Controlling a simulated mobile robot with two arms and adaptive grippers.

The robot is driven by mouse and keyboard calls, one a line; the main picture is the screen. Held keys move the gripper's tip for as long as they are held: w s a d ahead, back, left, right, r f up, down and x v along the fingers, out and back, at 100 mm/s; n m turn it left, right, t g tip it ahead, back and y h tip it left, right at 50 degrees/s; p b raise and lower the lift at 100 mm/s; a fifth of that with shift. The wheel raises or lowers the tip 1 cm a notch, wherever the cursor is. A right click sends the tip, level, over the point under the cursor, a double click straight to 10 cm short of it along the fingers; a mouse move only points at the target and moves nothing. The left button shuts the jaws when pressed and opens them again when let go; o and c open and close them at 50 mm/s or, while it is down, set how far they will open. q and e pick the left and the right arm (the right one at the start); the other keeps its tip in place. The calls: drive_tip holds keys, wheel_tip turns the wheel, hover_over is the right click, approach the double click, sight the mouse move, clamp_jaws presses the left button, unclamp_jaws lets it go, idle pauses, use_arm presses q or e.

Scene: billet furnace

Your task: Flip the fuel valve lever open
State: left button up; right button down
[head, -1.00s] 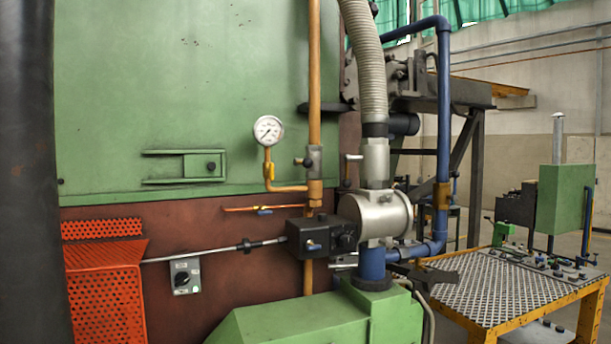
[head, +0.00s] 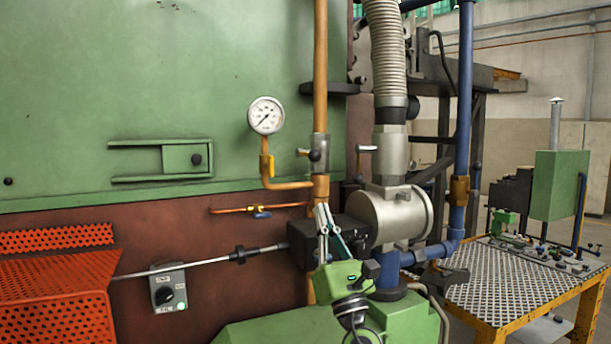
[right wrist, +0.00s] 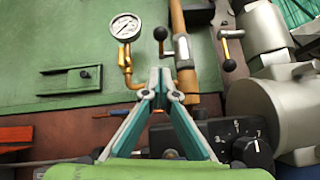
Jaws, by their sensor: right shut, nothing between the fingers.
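A grey valve (head: 319,150) sits on the vertical orange pipe, with a short lever to its left and a black knob; it also shows in the right wrist view (right wrist: 183,50), its black knob (right wrist: 160,34) just beyond my fingertips. A small blue-handled valve (head: 260,212) is on the thin horizontal orange pipe. I cannot tell from labels which is the fuel valve. My right gripper (head: 323,208) points up in front of the black control box, below the grey valve, fingers shut and empty. It also shows in the right wrist view (right wrist: 160,76). My left gripper is out of view.
A pressure gauge (head: 266,115) stands left of the orange pipe. The silver blower housing (head: 395,217) and grey hose (head: 385,60) are close on the right. A red perforated guard (head: 55,290) and a switch box (head: 168,290) are at left. A yellow-framed table (head: 520,280) stands at right.

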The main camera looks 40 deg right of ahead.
sight(308, 154)
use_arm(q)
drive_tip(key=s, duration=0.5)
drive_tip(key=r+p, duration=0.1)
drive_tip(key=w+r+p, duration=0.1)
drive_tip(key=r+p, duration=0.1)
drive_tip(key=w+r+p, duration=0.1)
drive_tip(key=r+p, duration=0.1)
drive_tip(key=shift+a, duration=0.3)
use_arm(e)
drive_tip(key=x, duration=0.9)
drive_tip(key=shift+r, duration=0.55)
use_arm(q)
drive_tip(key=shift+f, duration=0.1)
use_arm(e)
drive_tip(key=shift+s, duration=0.1)
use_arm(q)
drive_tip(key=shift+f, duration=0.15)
